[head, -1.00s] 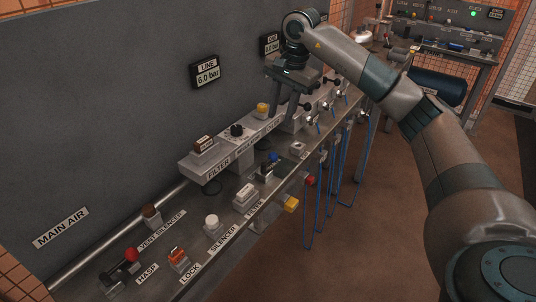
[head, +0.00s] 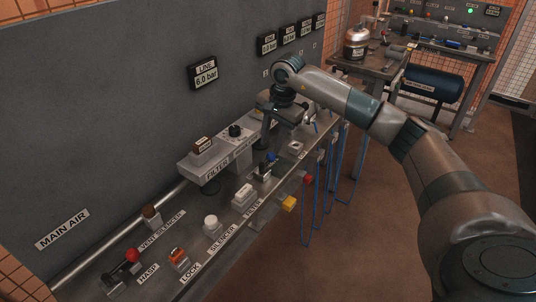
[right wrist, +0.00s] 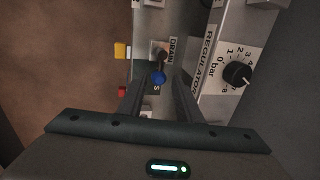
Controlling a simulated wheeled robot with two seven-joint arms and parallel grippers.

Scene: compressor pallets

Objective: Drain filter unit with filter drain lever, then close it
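The filter unit (head: 205,166) is a grey block labelled FILTER on the wall side of the bench, with a brown-and-white piece on top. The filter drain lever (head: 271,157) has a blue knob and stands on the bench in front of the units. In the right wrist view the blue knob (right wrist: 158,78) shows beside a DRAIN label, between the two fingers in the picture. My right gripper (head: 275,138) is open, fingers down, close to the lever. I cannot tell whether a finger touches it. My left gripper is not in view.
The regulator (right wrist: 237,73) with its black knob lies beside the right finger. A yellow block (head: 288,204) and a red one (head: 308,180) sit at the bench's front edge, near hanging blue hoses (head: 335,180). A red-knobbed lever (head: 132,255) stands at the near left.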

